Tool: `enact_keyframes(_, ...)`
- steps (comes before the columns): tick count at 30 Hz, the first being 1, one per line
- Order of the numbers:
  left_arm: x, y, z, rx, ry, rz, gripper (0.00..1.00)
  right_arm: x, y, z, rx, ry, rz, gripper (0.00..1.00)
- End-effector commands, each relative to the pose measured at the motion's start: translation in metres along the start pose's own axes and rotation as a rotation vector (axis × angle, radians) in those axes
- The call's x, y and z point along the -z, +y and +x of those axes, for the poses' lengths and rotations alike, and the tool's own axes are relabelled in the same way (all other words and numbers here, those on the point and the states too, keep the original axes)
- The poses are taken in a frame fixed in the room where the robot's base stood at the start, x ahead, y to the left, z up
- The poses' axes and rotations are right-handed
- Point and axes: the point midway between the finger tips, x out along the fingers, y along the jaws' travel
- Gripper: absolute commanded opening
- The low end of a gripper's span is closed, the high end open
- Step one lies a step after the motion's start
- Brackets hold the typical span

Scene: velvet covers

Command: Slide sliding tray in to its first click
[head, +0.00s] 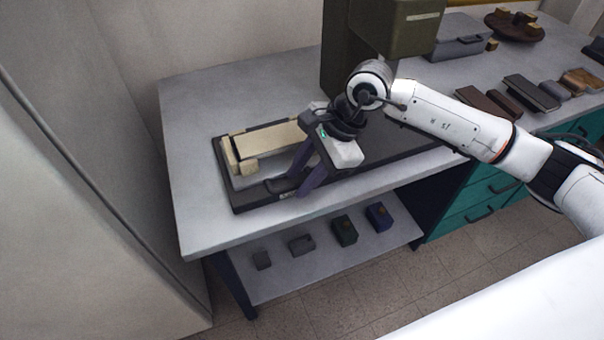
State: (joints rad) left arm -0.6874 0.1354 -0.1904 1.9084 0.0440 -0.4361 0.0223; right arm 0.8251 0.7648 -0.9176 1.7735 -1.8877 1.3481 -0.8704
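The sliding tray (244,180) appears to be the grey plate with a cream block and bar (268,140) at its back and left, lying on a long dark base (262,202) on the bench. A dark handle-like piece (279,185) is at its front. My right gripper (297,185) points down over the front of the tray, beside the handle piece. Its two purple fingers stand apart; whether they touch the handle is not clear. The gripper body and wrist hide the right part of the tray. My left gripper is not in view.
An olive machine column (345,50) rises behind the base. A grey case (460,38), a round brown board (514,28) and several dark blocks lie at the right. Small blocks (344,230) sit on the lower shelf. The bench's left end (190,130) is clear.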

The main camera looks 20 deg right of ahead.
Motion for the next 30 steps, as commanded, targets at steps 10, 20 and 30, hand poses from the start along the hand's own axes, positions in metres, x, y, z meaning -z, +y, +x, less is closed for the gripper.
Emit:
enact_keyframes(10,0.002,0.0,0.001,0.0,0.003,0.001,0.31,0.0,0.0,0.0,-0.001,0.0,0.0,0.0)
enact_keyframes(20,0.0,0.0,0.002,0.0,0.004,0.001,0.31,0.005,0.0,-0.001,0.0,0.001,0.001,0.0)
enact_keyframes(30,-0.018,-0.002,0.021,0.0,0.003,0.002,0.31,0.058,0.002,-0.019,0.001,0.005,0.006,0.0)
